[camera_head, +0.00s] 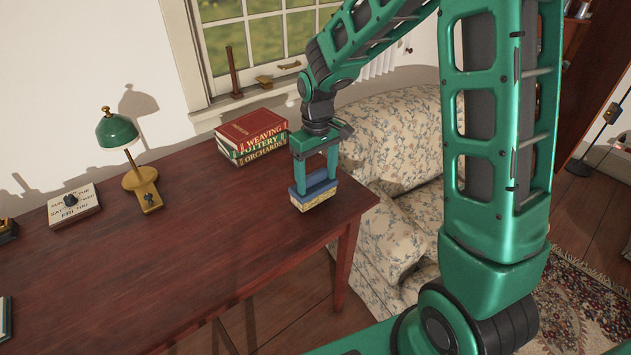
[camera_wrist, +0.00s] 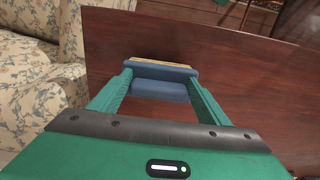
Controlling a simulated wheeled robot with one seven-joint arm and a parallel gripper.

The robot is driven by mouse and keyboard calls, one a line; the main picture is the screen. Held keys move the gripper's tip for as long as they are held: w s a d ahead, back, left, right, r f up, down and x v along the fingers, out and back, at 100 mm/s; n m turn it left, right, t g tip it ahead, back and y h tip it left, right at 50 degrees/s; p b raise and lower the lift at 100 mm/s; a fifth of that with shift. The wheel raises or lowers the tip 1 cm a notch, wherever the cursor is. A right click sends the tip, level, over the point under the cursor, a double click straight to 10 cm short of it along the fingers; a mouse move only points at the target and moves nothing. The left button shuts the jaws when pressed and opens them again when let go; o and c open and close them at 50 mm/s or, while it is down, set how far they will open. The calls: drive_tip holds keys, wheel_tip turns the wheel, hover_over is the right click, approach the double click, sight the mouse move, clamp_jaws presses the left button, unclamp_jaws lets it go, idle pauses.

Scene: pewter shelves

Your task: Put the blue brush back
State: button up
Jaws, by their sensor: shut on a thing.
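A blue brush (camera_head: 317,187) with a pale bristle underside is between the fingers of my gripper (camera_head: 315,176), at the desk's right end. My gripper is shut on it and points down. The brush also shows in the wrist view (camera_wrist: 160,82), with a green finger of my gripper (camera_wrist: 158,88) on each side. The brush is at or just above the desk top (camera_head: 190,225); I cannot tell whether it touches.
A stack of books (camera_head: 252,138) lies at the desk's back, left of my gripper. A green lamp (camera_head: 117,131) and a small block-shaped item (camera_head: 74,206) stand farther left. A floral armchair (camera_head: 395,140) adjoins the right end. The desk's middle is clear.

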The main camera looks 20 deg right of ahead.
sight(317, 186)
drive_tip(key=shift+f, duration=0.9)
drive_tip(key=o, duration=2)
drive_tip(key=shift+f, duration=0.1)
drive_tip(key=shift+o, duration=0.2)
wheel_tip(317, 186, up, 12)
